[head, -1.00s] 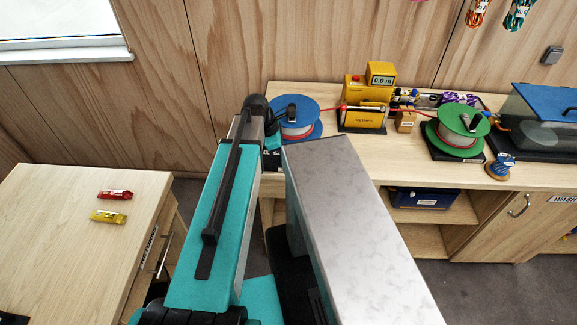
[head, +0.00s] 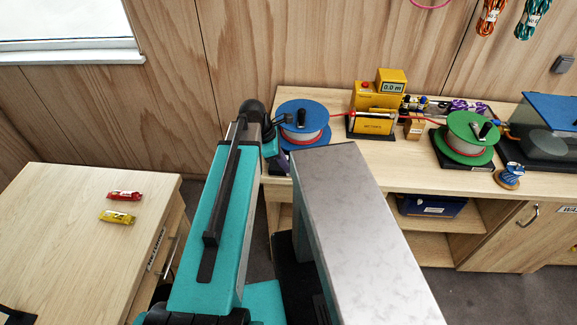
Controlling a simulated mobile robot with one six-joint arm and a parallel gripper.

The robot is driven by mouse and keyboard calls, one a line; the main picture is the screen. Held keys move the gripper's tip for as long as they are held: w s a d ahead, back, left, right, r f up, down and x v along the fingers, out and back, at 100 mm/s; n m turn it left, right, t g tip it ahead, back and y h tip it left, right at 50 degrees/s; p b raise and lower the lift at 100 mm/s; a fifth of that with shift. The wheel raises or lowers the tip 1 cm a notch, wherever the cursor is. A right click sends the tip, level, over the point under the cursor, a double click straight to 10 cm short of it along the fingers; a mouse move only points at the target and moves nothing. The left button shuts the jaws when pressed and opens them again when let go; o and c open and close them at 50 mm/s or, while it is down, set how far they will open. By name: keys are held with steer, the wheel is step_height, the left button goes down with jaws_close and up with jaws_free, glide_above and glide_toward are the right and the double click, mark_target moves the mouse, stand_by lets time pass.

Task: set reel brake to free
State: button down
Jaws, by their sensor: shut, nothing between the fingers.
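A blue reel (head: 291,108) wound with pale line stands at the left end of the back bench, with an upright black knob (head: 301,118) on top. A green reel (head: 459,124) stands further right, with a black knob and a lighter lever (head: 485,130) on it. I cannot tell which part is the brake or how it is set. My gripper (head: 285,120) is small and partly hidden at the far end of my arm, by the left side of the blue reel. It looks shut and empty. I cannot tell whether it touches the reel.
A yellow meter (head: 374,120) reading 0.0 m stands between the reels, with a red line running through it. A small blue spool (head: 509,176) and a tank with a blue lid (head: 553,108) are at right. A left table (head: 70,250) holds red and yellow packets.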

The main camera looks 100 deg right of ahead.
steer(key=a+b+v, duration=0.1)
steer(key=b+v, duration=0.1)
steer(key=v, duration=0.6)
steer(key=shift+a+r, duration=0.2)
steer(key=shift+a, duration=0.15)
steer(key=shift+d+b, duration=0.1)
steer(key=shift+b, duration=0.2)
